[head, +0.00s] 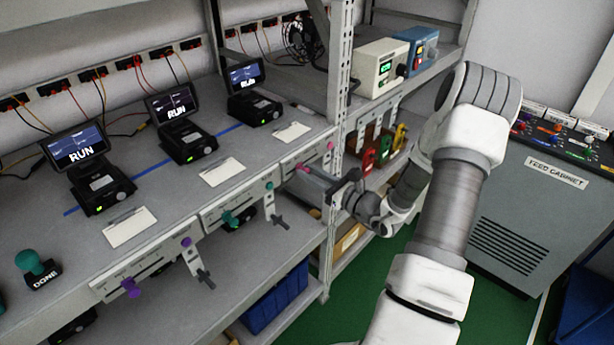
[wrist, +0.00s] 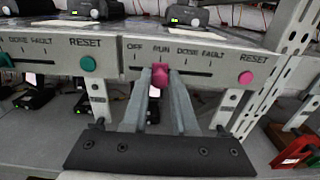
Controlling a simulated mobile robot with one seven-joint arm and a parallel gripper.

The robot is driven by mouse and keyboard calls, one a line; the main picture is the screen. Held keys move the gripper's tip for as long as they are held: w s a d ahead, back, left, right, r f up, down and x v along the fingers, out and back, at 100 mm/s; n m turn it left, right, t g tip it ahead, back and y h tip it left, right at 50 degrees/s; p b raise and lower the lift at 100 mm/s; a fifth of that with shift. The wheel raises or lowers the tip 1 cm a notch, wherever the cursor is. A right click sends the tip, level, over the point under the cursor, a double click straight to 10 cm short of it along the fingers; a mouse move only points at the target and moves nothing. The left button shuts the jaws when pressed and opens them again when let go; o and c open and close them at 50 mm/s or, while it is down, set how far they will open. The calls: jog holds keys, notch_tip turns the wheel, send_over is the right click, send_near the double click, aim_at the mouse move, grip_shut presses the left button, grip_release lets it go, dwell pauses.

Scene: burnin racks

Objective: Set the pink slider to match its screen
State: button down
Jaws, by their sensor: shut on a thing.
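The pink slider (wrist: 159,71) is a small knob on a grey panel (wrist: 210,62) with a slot and the labels OFF, RUN, DONE and FAULT. It stands under the RUN mark. My gripper (wrist: 160,84) is shut on it, with one finger on each side. In the head view the pink slider (head: 303,168) shows on the shelf's front edge, with my gripper (head: 308,175) reaching it from the right. The screen (head: 244,76) above and behind this panel reads RUN. The knob's lower part is partly hidden by the fingers.
A pink RESET button (wrist: 246,78) sits right of the slot, and a green one (wrist: 88,64) is on the neighbouring panel. A perforated rack post (head: 337,75) stands close to my gripper. Purple (head: 131,288) and teal (head: 229,218) sliders are to the left.

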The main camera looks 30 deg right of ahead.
jog(key=c, duration=0.7)
grip_release()
jog(key=b+v, duration=0.2)
jog(key=v, duration=1.5)
jog(key=shift+s+d, duration=0.1)
jog(key=shift+s, duration=0.15)
